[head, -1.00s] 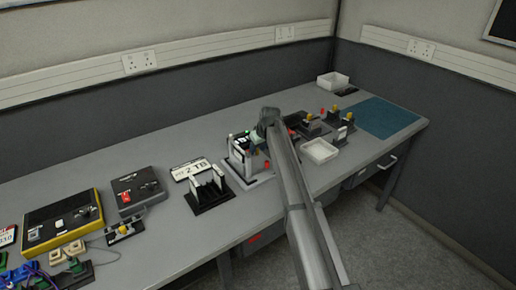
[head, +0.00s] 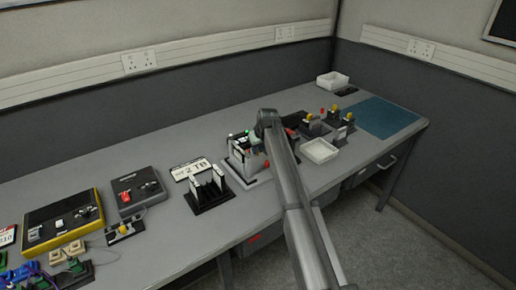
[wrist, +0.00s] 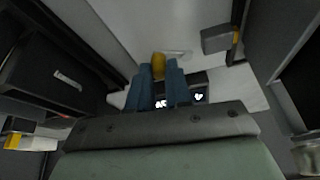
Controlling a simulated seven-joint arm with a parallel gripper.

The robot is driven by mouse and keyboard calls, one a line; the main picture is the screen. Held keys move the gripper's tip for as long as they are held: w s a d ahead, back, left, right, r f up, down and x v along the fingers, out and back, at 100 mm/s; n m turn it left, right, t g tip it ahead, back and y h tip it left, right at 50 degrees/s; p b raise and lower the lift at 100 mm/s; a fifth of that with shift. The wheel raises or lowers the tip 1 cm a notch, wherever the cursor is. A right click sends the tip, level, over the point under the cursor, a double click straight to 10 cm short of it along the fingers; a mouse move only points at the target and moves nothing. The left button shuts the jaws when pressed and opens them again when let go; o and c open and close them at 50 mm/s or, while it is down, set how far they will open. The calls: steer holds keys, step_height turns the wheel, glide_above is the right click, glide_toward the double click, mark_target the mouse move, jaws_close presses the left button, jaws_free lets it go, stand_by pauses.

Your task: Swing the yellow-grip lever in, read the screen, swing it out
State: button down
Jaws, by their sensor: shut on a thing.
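In the wrist view, the yellow grip (wrist: 159,64) of the lever stands between the tips of my two blue fingers. My gripper (wrist: 158,74) is shut on it. Just below the grip, a dark screen (wrist: 199,97) with white marks is partly covered by my fingers, so I cannot read it whole. In the head view, my arm's end is over the white-and-black unit (head: 240,158) in the middle of the bench. The fingers, the grip and the screen are hidden there.
A white open tray (head: 320,151) and small units with yellow tops (head: 337,107) stand right of my arm. A stand with white plates (head: 208,191) is to the left. A teal mat (head: 388,116) lies clear at the far right. The bench's back strip is mostly free.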

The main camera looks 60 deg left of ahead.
steer(key=shift+s+d+m+t, duration=0.2)
steer(key=shift+m+t, duration=0.15)
steer(key=shift+m, duration=0.55)
steer(key=shift+s+d+m+t, duration=0.2)
steer(key=shift+m+t, duration=0.15)
steer(key=shift+m, duration=0.55)
steer(key=c, duration=1.1)
jaws_free()
steer(key=shift+o, duration=0.2)
steer(key=shift+r, duration=0.1)
steer(key=v, duration=1.3)
steer(key=shift+r, duration=0.35)
steer(key=shift+s, duration=0.1)
